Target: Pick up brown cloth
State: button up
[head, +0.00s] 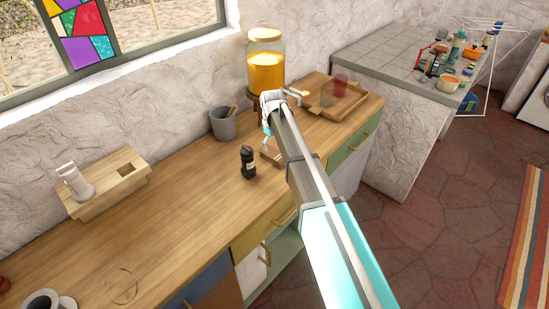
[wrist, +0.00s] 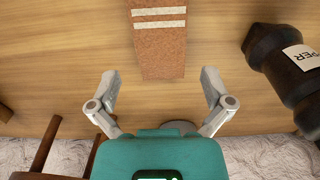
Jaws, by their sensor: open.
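The brown cloth (wrist: 160,48) lies flat on the wooden counter, a narrow strip with two white stripes, running off the top edge of the wrist view. In the head view the cloth (head: 273,155) shows small, partly hidden by my arm. My gripper (wrist: 160,84) is open and empty, its fingers spread wider than the cloth. The cloth's near end lies between and just ahead of the fingertips in the wrist view. In the head view my gripper (head: 266,141) is over the counter by the cloth; its exact height is hard to tell.
A black pepper mill (head: 248,162) stands close to the cloth; it also shows in the wrist view (wrist: 285,62). A grey cup (head: 223,124) and a glass dispenser (head: 265,68) stand near the wall. A wooden tray (head: 357,101) lies beyond. The counter's left middle is mostly clear.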

aim_at(273, 153)
jog(key=shift+s+d+f+b, duration=0.1)
jog(key=shift+f+b, duration=2.25)
jog(key=shift+f, duration=0.2)
jog(key=c, duration=1)
jog(key=shift+o, duration=0.2)
jog(key=shift+r, duration=0.15)
notch_tip(273, 153, up, 10)
jog(key=p, duration=1)
